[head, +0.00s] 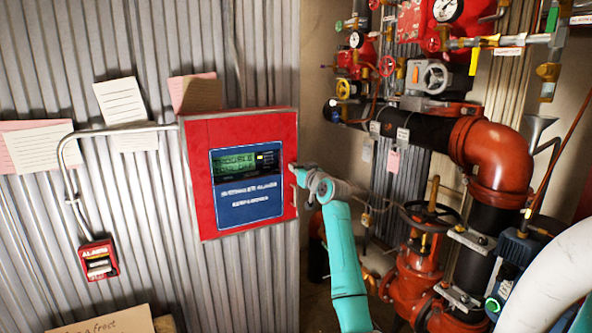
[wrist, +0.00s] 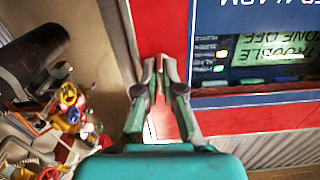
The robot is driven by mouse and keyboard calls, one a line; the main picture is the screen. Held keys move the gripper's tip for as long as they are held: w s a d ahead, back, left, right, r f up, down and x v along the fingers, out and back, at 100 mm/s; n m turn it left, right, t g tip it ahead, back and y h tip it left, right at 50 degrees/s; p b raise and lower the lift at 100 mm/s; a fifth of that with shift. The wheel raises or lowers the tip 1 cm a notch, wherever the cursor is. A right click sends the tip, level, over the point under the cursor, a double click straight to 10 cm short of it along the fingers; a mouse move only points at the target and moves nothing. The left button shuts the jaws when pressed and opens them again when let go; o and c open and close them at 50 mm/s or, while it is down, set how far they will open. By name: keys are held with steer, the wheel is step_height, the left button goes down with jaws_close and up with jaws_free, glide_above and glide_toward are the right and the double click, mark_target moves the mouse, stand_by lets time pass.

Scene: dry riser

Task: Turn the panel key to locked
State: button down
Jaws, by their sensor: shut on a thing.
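The red alarm panel (head: 192,152) hangs on the corrugated wall in the head view, with a blue face and a lit green display (head: 236,164) that reads TROUBLE. In the wrist view the panel (wrist: 258,119) appears upside down, with its blue face at the right. My gripper (head: 295,170) is at the panel's right edge. In the wrist view my gripper (wrist: 161,64) has its fingertips close together against the red front, beside the blue face. It is shut on the panel key, which the fingertips hide. I cannot see which way the key points.
Red and black pipes (head: 490,160) with valves and gauges stand to the right. A handwheel (head: 430,212) is right of my arm. A small red alarm box (head: 98,262) and paper notes (head: 125,114) are on the wall at left.

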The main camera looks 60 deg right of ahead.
steer(key=shift+f+n, duration=0.1)
steer(key=shift+n, duration=0.3)
steer(key=c, duration=1.3)
jaws_free()
steer(key=v, duration=1.2)
steer(key=shift+f, duration=0.1)
